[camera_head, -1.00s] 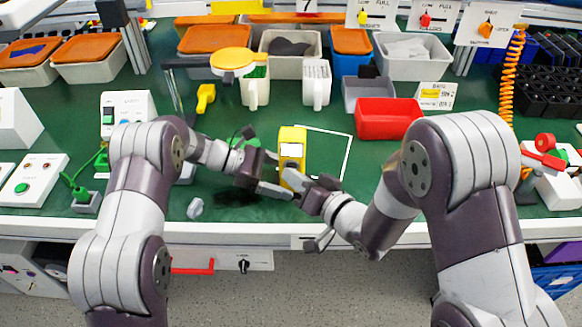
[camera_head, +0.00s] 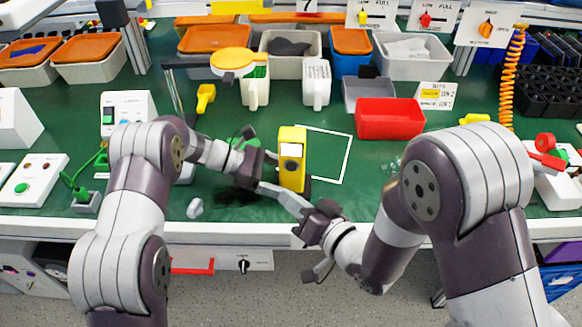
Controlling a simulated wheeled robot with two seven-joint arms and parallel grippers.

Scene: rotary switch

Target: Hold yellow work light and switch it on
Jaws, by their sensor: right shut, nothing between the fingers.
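The yellow work light (camera_head: 292,137) stands upright at the middle front of the green bench, with a pale panel and a small dark spot on its face. My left gripper (camera_head: 275,172) is at its left side and appears shut on it; the fingertips are partly hidden. My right gripper (camera_head: 292,200) is shut and empty, low and to the right of the light, near the bench's front edge. Its fingers point up and left, just below the light in the picture. I cannot tell whether they touch it.
A white outline (camera_head: 349,160) marks the mat just right of the light. A red bin (camera_head: 389,119) stands beyond it. A white switch box (camera_head: 34,181) is at the left, and a box with a red knob (camera_head: 545,142) at the right. Bins and mugs fill the back.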

